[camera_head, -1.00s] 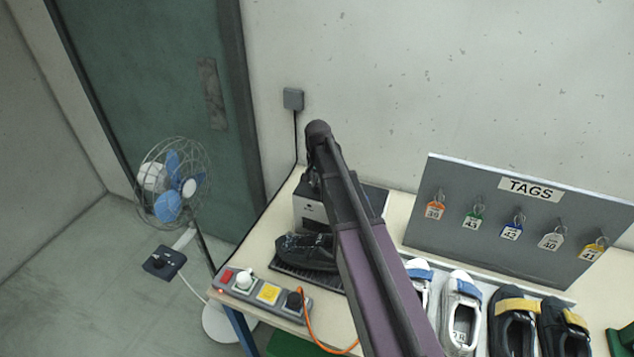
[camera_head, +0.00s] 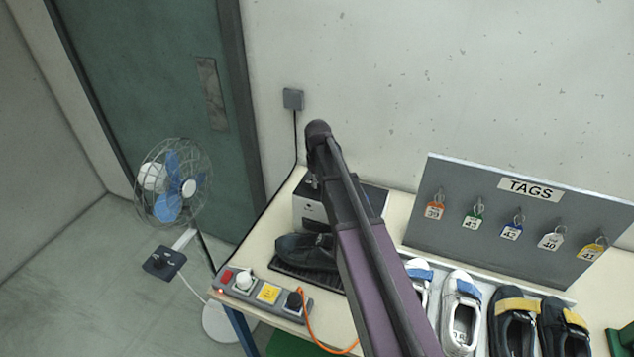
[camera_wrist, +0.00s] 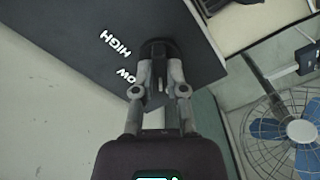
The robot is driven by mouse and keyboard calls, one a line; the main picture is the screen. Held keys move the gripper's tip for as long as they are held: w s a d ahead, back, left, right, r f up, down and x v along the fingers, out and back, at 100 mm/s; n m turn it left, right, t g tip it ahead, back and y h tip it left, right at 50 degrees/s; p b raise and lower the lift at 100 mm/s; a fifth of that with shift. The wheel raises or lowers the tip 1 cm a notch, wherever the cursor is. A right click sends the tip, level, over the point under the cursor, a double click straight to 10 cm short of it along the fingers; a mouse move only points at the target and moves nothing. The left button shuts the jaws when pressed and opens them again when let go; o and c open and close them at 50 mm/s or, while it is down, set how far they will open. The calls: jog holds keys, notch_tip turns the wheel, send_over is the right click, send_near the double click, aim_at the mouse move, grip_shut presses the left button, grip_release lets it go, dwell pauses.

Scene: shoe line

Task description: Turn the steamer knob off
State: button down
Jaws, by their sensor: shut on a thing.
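The steamer (camera_head: 311,213) is a box with a dark top and a pale front at the back of the table, partly hidden by my arm. In the wrist view its dark face (camera_wrist: 75,35) shows the words HIGH and LOW. My gripper (camera_wrist: 158,85) is shut on the black steamer knob (camera_wrist: 157,48), with a finger on each side of it. A light pointer line shows on the knob, pointing roughly along the fingers, away from the LOW label. Any OFF mark is hidden. In the head view the gripper and knob are hidden behind my arm.
A black shoe (camera_head: 302,249) lies on a dark grate in front of the steamer. A power strip (camera_head: 262,294) with plugs is at the table's left edge. Several shoes (camera_head: 462,315) and a TAGS board (camera_head: 520,225) are at right. A fan (camera_head: 172,185) stands left.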

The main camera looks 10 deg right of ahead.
jog(key=shift+w+n, duration=0.15)
jog(key=shift+n, duration=0.45)
jog(key=c, duration=0.7)
grip_release()
jog(key=shift+m, duration=0.3)
